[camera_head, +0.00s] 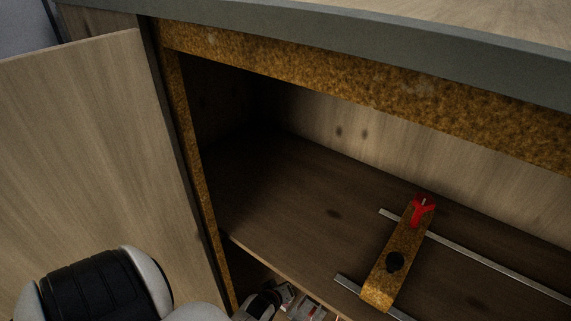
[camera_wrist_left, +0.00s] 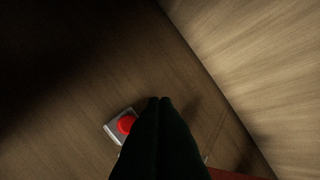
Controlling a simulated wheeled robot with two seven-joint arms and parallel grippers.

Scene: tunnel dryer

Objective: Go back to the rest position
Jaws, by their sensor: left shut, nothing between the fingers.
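My left gripper (camera_wrist_left: 160,100) is in the left wrist view, its two dark fingers together with nothing between them. A red push button (camera_wrist_left: 126,124) on a grey square base lies just left of the fingers, partly hidden behind them. I cannot tell whether the fingers touch it. In the head view my left arm comes in at the bottom left and its wrist reaches below the shelf at the cabinet opening; the fingertips cannot be made out there. My right gripper is in neither view.
The cabinet door (camera_head: 95,150) stands open at the left. Inside, a shelf (camera_head: 290,190) carries metal rails (camera_head: 490,265) and a rusty-brown bar (camera_head: 398,250) with a red part (camera_head: 422,210) and a black knob (camera_head: 395,262). The rusty frame (camera_head: 360,95) edges the opening. The shelf's left part is clear.

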